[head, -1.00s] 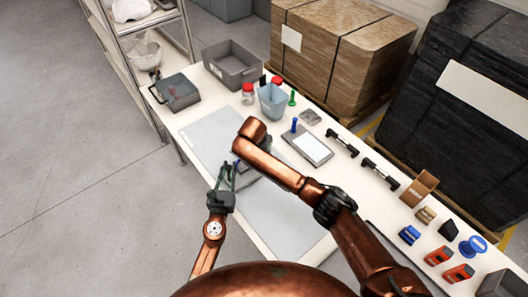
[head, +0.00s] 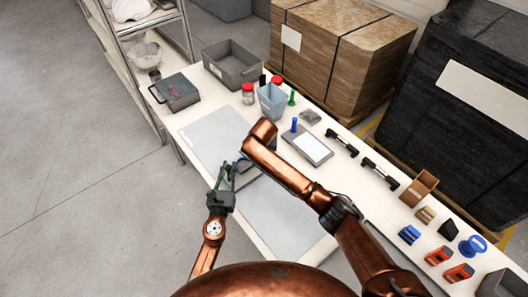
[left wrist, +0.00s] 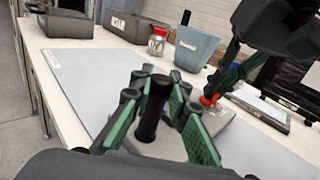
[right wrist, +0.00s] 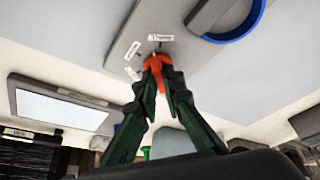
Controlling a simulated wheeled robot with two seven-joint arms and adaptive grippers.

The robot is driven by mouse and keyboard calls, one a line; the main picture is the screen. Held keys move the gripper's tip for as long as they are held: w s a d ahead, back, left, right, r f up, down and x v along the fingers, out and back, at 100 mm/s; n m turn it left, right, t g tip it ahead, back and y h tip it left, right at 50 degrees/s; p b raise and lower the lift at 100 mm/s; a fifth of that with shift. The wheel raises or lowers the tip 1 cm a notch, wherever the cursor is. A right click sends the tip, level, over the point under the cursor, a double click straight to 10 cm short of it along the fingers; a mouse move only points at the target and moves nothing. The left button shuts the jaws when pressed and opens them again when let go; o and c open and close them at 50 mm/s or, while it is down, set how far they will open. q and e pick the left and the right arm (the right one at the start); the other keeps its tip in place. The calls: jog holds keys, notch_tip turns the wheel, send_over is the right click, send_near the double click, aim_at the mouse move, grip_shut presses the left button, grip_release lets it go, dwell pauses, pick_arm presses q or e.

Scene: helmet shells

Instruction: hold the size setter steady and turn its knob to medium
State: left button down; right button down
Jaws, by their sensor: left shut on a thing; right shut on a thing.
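The size setter is a grey plate lying on the grey mat, mostly hidden behind my right arm in the head view. Its plate (right wrist: 180,22) shows in the right wrist view, with small white labels around an orange-red knob (right wrist: 153,72) and a blue ring (right wrist: 252,18) beside them. My left gripper (left wrist: 152,98) is shut around the setter's upright black post (left wrist: 152,112); it shows in the head view too (head: 227,174). My right gripper (right wrist: 157,68) is shut on the knob, also seen in the left wrist view (left wrist: 208,101). The label words are too small to read.
Grey bins (head: 232,66) (head: 176,93), a red-lidded jar (head: 247,94) and a light blue bin (head: 272,100) stand at the back. A tablet-like panel (head: 308,146) lies right of the mat (head: 275,215). Several small parts line the right side. The mat's front is clear.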

jog(key=n, duration=0.2)
jog(key=n+y, duration=0.1)
jog(key=n, duration=0.1)
jog(key=shift+d+y, duration=0.2)
jog(key=shift+y, duration=0.1)
jog(key=shift+n+g+y, duration=0.3)
jog(key=shift+n+y, duration=0.3)
jog(key=shift+n, duration=1.2)
jog(key=c, duration=2)
grip_release()
jog(key=shift+c, duration=0.2)
jog(key=shift+d+r, duration=0.1)
jog(key=shift+r, duration=0.05)
jog(key=v, duration=1.1)
jog(key=shift+r, duration=0.35)
jog(key=shift+d, duration=0.15)
